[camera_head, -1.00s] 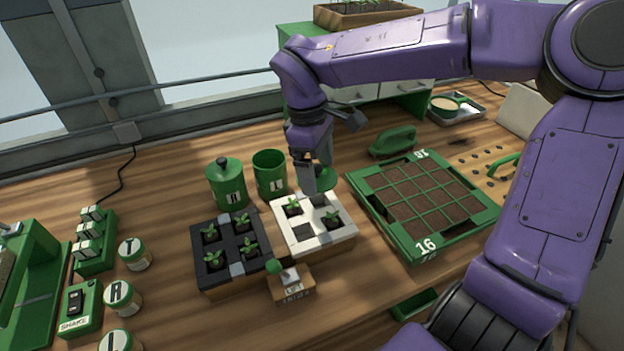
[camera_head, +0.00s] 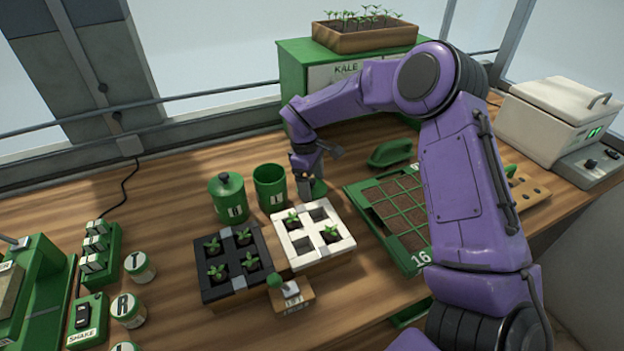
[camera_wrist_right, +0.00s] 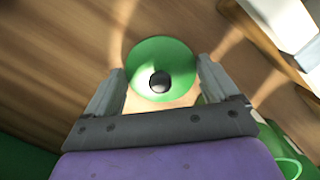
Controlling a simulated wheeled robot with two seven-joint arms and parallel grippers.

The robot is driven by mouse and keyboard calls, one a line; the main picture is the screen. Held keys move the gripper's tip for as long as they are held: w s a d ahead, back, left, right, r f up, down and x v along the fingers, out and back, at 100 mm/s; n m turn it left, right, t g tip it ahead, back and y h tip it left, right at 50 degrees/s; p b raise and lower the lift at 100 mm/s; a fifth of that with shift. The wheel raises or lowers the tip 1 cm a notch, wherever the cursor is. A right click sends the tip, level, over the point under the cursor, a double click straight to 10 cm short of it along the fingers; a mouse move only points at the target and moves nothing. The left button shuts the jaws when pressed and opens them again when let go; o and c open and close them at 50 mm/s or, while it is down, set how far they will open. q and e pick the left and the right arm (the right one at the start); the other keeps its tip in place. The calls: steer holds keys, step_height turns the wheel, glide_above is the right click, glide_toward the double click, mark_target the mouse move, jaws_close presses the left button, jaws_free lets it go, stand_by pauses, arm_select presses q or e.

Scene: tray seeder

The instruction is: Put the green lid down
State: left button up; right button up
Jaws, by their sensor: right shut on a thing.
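My right gripper (camera_head: 304,190) is shut on the green lid (camera_head: 319,188), a round disc with a dark knob. The lid also shows in the right wrist view (camera_wrist_right: 160,58), between my two fingers, with wooden table top around it. In the head view it is right of the open green pot (camera_head: 271,187) and behind the white seedling block (camera_head: 335,247). My fingers partly hide it, and I cannot tell whether it touches the table. My left gripper is not in view.
A lidded green canister (camera_head: 228,199) stands left of the open pot. A dark seedling block (camera_head: 215,283) is beside the white one. A green-framed soil tray (camera_head: 357,199) and a green handled tool (camera_head: 391,153) lie to the right. Bare table lies left of the canister.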

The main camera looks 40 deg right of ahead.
steer(key=shift+f, duration=0.25)
steer(key=shift+f+b, duration=0.2)
steer(key=shift+b, duration=0.15)
steer(key=o, duration=0.8)
steer(key=shift+r+p, duration=0.3)
steer(key=shift+p, duration=0.1)
steer(key=shift+w+r+b, duration=0.15)
steer(key=shift+r+b, duration=0.15)
steer(key=r, duration=0.3)
steer(key=w+r+b, duration=0.1)
steer(key=r, duration=0.3)
steer(key=a+r+b, duration=0.1)
steer(key=r, duration=0.3)
steer(key=shift+w+r, duration=0.1)
steer(key=shift+w, duration=0.05)
